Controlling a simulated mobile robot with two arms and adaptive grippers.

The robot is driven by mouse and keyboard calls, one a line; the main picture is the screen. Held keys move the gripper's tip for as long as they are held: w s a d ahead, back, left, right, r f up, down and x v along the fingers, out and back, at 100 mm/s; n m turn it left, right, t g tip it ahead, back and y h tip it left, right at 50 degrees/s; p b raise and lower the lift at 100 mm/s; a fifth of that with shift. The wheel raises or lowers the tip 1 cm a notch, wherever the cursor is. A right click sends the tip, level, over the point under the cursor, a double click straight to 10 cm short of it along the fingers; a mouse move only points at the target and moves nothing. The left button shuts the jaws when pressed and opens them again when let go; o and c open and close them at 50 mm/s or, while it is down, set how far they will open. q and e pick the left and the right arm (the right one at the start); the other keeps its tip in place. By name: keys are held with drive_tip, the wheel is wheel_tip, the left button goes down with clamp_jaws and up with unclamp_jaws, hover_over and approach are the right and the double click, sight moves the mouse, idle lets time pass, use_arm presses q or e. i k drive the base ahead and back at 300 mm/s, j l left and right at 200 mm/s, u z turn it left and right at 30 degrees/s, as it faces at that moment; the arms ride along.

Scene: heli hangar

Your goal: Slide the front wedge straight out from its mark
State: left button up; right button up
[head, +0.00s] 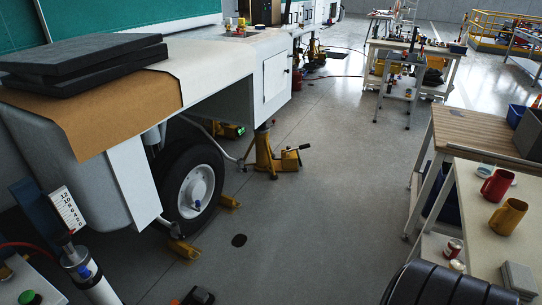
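A yellow wedge (183,249) lies on the floor against the near side of the black tyre (172,185) of a white-hubbed wheel. A second yellow wedge (230,202) lies at the far side of the same tyre. The frame does not settle which one is the front wedge. A faint line shows on the floor by the nearer wedge, too dim to tell if it is a mark. Neither of my grippers can be made out in the head view.
A yellow jack (264,155) stands beyond the wheel under the white body (220,65). A small black object (198,296) shows at the bottom edge. Tables (490,225) line the right. The middle floor is clear.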

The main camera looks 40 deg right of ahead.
sight(229, 202)
drive_tip(key=z, duration=1.05)
drive_tip(key=i+l+u, duration=0.15)
drive_tip(key=i+l, duration=0.15)
drive_tip(key=i, duration=0.2)
drive_tip(key=i+l+u, duration=0.15)
drive_tip(key=i+l, duration=0.2)
drive_tip(key=i, duration=0.15)
drive_tip(key=i+l+u, duration=0.15)
drive_tip(key=i+l, duration=0.25)
drive_tip(key=i+l+u, duration=0.15)
drive_tip(key=i+l, duration=0.3)
drive_tip(key=i+l+u, duration=0.15)
drive_tip(key=i+l, duration=0.3)
drive_tip(key=i+l+u, duration=0.15)
drive_tip(key=i+l, duration=0.2)
drive_tip(key=l, duration=0.25)
drive_tip(key=i+l+u, duration=0.15)
drive_tip(key=i+l, duration=0.2)
drive_tip(key=l, duration=0.25)
